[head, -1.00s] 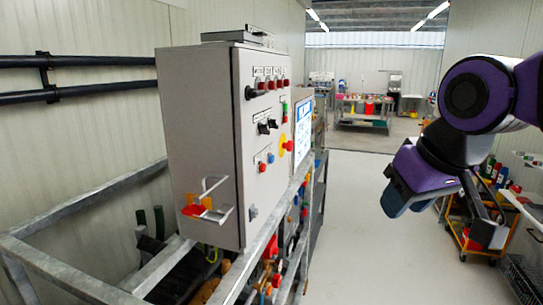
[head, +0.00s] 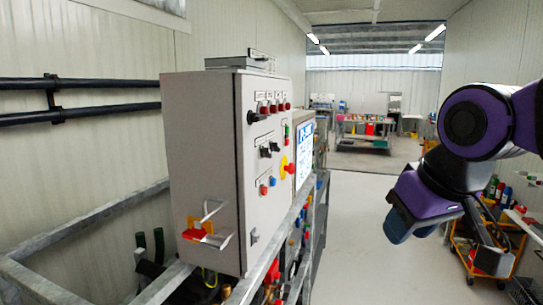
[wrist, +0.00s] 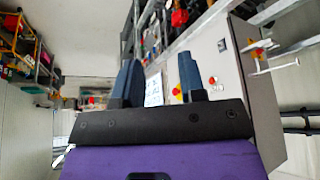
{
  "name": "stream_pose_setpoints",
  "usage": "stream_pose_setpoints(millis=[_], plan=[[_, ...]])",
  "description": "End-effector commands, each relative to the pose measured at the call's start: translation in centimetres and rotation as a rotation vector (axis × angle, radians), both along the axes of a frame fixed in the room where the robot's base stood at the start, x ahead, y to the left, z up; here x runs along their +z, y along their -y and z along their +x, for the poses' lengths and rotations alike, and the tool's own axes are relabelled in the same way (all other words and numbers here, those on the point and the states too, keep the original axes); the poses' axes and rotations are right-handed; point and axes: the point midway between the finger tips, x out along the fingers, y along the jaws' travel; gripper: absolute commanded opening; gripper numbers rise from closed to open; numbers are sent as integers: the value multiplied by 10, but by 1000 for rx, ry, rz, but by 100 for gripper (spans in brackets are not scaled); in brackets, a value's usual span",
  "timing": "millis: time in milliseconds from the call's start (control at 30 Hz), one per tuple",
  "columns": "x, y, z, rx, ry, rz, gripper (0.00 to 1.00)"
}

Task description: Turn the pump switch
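The grey control cabinet (head: 203,150) stands at the middle left in the head view, its front panel facing right. The panel carries a black rotary handle (head: 256,117) at the upper left and a pair of black rotary switches (head: 270,149) at mid height. Their labels are too small to read, so I cannot tell which is the pump switch. My gripper (head: 400,225) is well to the right of the panel, touching nothing. In the wrist view its two blue-grey fingers (wrist: 158,80) are apart and empty, with the panel (wrist: 217,68) beyond them.
A galvanised frame (head: 82,222) surrounds the cabinet's base. An orange trolley (head: 465,250) stands at the right. The grey floor (head: 350,260) between is clear.

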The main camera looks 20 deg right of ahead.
Motion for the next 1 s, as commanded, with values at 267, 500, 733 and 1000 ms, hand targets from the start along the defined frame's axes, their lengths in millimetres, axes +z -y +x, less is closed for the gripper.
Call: stream_pose_setpoints(millis=[267, 500, 733, 1000], plan=[[0, 0, 0, -1, -2, 4, 37], [-9, -22, 15, -85, -126, 215, 37], [-9, -63, 56, -252, -323, 646, 37], [12, -82, 132, -451, -465, 1184, 37]])
